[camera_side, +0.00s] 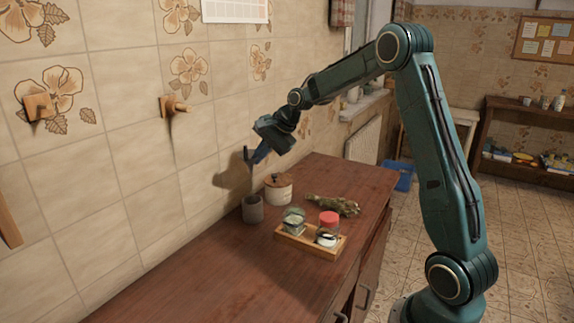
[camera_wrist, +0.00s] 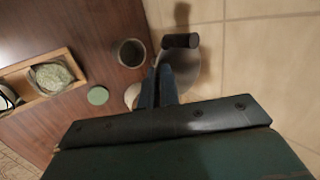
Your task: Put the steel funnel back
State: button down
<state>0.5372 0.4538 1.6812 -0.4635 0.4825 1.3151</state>
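My gripper (camera_wrist: 160,72) is close to the tiled wall, above the back edge of the counter. Its blue fingers are nearly together, on the near rim of the steel funnel (camera_wrist: 190,62). The funnel shows in the wrist view as a grey round shape with a dark cylindrical part at its upper end. In the side view my gripper (camera_side: 257,158) points down and left, above a grey cup (camera_side: 252,210); the funnel is hard to make out there. Wooden wall pegs (camera_side: 176,105) and (camera_side: 40,106) stick out of the tiles, left of my gripper.
On the wooden counter (camera_side: 215,278) stand a lidded pale pot (camera_side: 278,190), a wooden tray (camera_side: 298,240) with a glass jar and a red-lidded jar, and a bundle of herbs (camera_side: 333,205). The counter's front left is clear. The grey cup also shows in the wrist view (camera_wrist: 131,53).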

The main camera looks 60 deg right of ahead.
notch_tip(320, 180, down, 11)
jog(key=shift+f, duration=0.15)
dwell(0.7)
jog(key=shift+f, duration=0.6)
jog(key=c, duration=1.7)
grip_release()
jog(key=shift+f, duration=0.1)
jog(key=shift+c, duration=0.2)
jog(key=shift+o, duration=0.6)
jog(key=shift+s+f, duration=0.15)
jog(key=shift+s, duration=0.05)
jog(key=w+v, duration=0.1)
jog(key=v, duration=1.2)
jog(key=shift+r, duration=0.4)
